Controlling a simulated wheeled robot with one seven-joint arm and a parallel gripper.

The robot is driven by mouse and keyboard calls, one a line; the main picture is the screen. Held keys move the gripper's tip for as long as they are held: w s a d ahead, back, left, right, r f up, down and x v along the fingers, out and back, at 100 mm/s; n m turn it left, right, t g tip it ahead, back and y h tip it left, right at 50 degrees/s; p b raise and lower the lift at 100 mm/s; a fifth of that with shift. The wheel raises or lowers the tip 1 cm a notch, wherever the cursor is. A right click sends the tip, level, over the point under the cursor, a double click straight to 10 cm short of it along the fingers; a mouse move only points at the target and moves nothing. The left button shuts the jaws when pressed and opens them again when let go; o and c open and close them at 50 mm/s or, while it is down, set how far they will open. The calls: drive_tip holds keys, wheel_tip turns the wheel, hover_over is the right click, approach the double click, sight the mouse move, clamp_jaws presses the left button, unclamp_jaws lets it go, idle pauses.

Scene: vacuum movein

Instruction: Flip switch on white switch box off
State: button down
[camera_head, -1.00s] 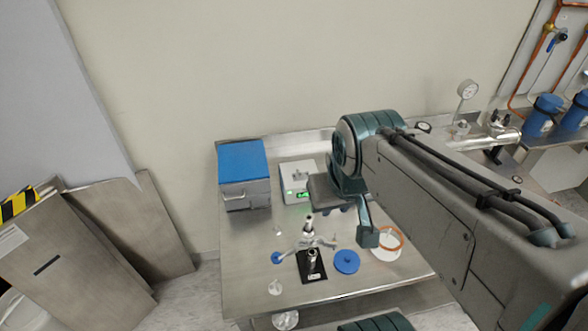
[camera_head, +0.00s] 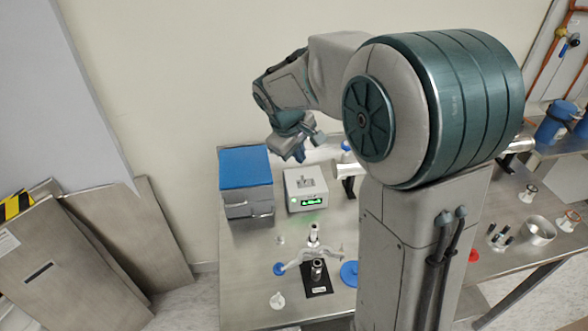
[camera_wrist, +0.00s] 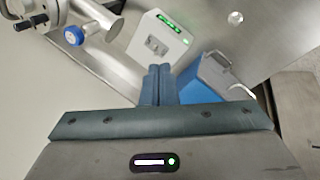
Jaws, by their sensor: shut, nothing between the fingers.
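The white switch box (camera_head: 305,196) stands on the steel table, with a green lit display on its front and a grey switch panel on its top. In the wrist view the white switch box (camera_wrist: 150,55) lies just beyond the fingertips, its switch panel facing me and its green display at the top edge. My gripper (camera_head: 298,154) is above and behind the box in the head view. In the wrist view my gripper (camera_wrist: 158,68) has its two fingers together, with nothing between them. The fingertips appear close to the box; I cannot tell whether they touch it. The switch's position is too small to tell.
A blue-lidded metal box (camera_head: 246,168) stands left of the switch box. A blue knob (camera_wrist: 75,35) on metal piping is at the wrist view's upper left. A small stand on a black base (camera_head: 318,279) and a blue disc (camera_head: 350,273) are nearer the table's front.

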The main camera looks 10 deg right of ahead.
drive_tip(key=n+b, duration=0.1)
drive_tip(key=n, duration=0.1)
approach(304, 179)
wheel_tip(304, 179, up, 2)
drive_tip(key=a, duration=0.3)
drive_tip(key=shift+w+f+h, duration=0.15)
drive_tip(key=shift+w+h, duration=0.15)
drive_tip(key=shift+w, duration=0.25)
drive_tip(key=shift+f, duration=0.1)
drive_tip(key=p+x, duration=0.1)
drive_tip(key=x, duration=0.9)
